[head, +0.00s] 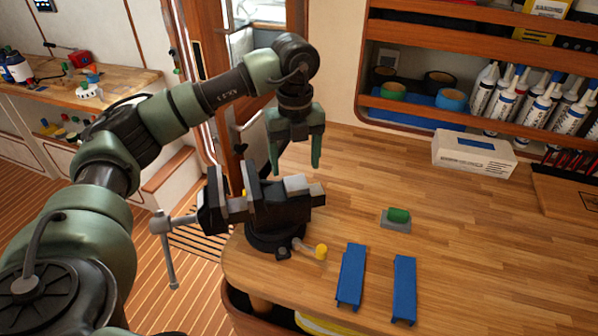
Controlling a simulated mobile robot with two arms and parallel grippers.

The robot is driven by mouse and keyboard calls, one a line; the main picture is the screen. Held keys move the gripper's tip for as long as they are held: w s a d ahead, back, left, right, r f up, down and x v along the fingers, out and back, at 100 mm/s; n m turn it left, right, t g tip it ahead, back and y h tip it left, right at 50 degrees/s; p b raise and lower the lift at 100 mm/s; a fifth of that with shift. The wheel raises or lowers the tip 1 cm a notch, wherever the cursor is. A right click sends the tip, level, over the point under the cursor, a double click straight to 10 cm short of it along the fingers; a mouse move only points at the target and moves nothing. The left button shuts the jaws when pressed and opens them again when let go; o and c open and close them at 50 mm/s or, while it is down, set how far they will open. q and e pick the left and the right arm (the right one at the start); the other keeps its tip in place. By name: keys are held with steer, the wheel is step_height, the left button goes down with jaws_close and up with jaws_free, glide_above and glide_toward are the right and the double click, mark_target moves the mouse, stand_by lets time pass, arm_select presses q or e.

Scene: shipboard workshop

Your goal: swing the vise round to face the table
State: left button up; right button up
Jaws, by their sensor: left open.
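The dark vise (275,213) stands on its round base at the near left corner of the wooden table (450,240). Its jaws have light metal tops, and its screw end with the grey handle (167,248) points left, out past the table edge. A small lever with a yellow knob (320,252) sticks out at the base, to the right. My left gripper (297,172) is open and points down just above and behind the vise's right part. I cannot tell if its fingers touch the vise. My right gripper is not in view.
Two blue strips (352,276) lie on the table right of the vise. A green block on a grey piece (397,217) lies behind them. A white box (473,152) stands at the back under a shelf of bottles (525,100). The table's middle is clear.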

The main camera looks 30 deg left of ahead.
mark_target(296, 182)
arm_select(q)
step_height(296, 182, down, 4)
steer(key=shift+s+r+p, duration=0.1)
steer(key=shift+s+p, duration=0.05)
steer(key=shift+p, duration=0.5)
steer(key=shift+w+f, duration=0.2)
steer(key=shift+f, duration=0.55)
steer(key=c, duration=1.5)
jaws_close()
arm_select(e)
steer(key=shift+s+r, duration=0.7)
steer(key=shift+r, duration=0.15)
